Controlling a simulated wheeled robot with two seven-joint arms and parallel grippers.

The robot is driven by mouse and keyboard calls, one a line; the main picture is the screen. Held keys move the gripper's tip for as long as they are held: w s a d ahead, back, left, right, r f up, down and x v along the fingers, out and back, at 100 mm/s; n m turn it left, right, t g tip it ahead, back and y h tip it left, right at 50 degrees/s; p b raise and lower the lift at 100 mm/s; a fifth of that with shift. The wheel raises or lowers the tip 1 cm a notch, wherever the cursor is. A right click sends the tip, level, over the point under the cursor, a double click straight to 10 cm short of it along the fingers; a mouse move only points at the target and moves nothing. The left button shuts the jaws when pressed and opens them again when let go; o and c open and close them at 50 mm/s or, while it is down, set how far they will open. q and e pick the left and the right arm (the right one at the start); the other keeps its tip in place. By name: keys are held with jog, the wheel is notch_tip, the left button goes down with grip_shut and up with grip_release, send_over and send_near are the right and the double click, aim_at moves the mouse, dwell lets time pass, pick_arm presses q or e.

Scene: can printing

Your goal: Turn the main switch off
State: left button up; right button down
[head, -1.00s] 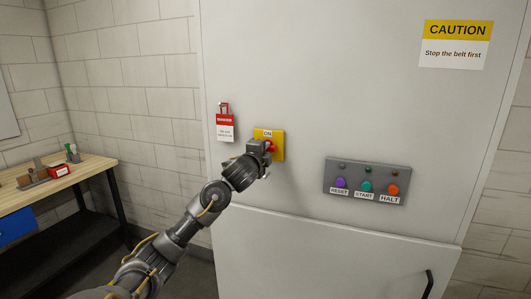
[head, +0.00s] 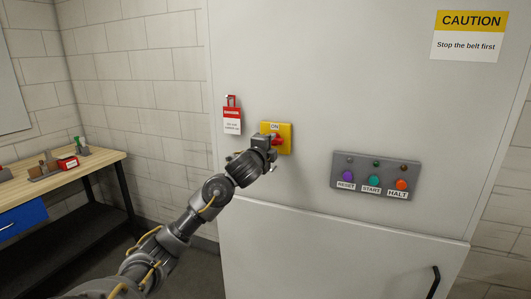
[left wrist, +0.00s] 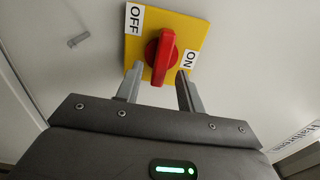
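The main switch is a yellow plate (head: 285,131) with a red handle (head: 279,139) on the grey cabinet door. An ON label shows at the plate's top in the head view. In the left wrist view, the red handle (left wrist: 161,55) lies between the OFF label (left wrist: 134,18) and the ON label (left wrist: 187,58). My left gripper (left wrist: 160,82) is open, with its fingertips apart on either side of the handle's near end and visible gaps to it. In the head view my left gripper (head: 268,146) covers the plate's lower left. My right gripper is out of view.
A red padlock tag (head: 232,119) hangs left of the switch. A button panel (head: 376,176) with RESET, START and HALT is to the right. A caution sign (head: 468,35) is above. A workbench (head: 75,180) stands at the left.

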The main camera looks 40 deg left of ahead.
pick_arm(q)
jog(key=v, duration=0.9)
jog(key=shift+w+f, duration=0.1)
